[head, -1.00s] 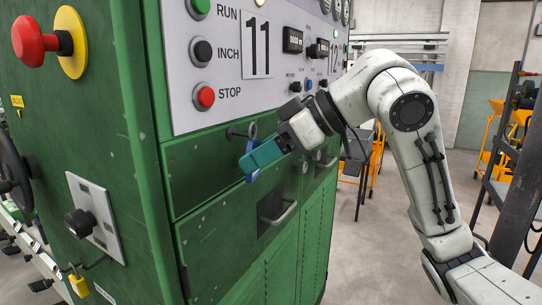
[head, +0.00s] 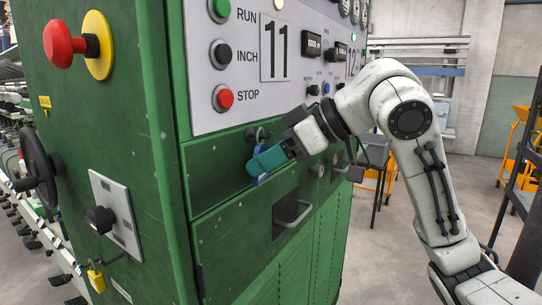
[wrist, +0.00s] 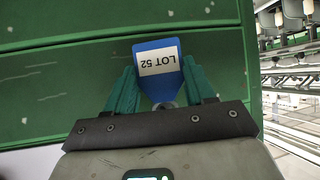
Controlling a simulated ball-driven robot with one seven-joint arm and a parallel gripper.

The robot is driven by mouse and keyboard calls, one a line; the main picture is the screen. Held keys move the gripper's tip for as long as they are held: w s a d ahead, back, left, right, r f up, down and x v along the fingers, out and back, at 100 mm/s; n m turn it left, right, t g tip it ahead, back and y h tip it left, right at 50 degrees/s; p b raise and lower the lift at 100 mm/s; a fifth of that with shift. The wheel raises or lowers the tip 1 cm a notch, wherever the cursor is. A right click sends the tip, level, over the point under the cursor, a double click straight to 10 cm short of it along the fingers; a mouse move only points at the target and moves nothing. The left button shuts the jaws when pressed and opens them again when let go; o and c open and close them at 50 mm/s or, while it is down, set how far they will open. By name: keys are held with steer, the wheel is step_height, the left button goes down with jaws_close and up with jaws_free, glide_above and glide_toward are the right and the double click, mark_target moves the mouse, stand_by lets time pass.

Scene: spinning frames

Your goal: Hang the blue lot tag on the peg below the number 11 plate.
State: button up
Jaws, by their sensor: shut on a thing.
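The blue lot tag (wrist: 158,62) shows a white "LOT 52" label, upside down in the wrist view, between my teal fingers. The number 11 plate (head: 274,47) is on the grey panel above. The dark peg (head: 256,134) below it stands just above my fingertips. A small grey round part shows at the tag's narrow end in the wrist view. I cannot tell whether the tag touches the peg.
The green cabinet (head: 235,225) has a drawer handle (head: 292,212) below my gripper. A red emergency button (head: 62,45), a handwheel (head: 38,172) and a yellow padlock (head: 96,279) are on its left side.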

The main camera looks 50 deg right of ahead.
steer(key=shift+w+f, duration=0.15)
steer(key=shift+f, duration=0.2)
steer(key=o, duration=0.9)
steer(key=shift+a, duration=0.1)
steer(key=shift+o, duration=0.7)
steer(key=shift+r, duration=0.1)
steer(key=shift+o, duration=0.3)
steer(key=v, duration=1.1)
steer(key=shift+r, duration=0.15)
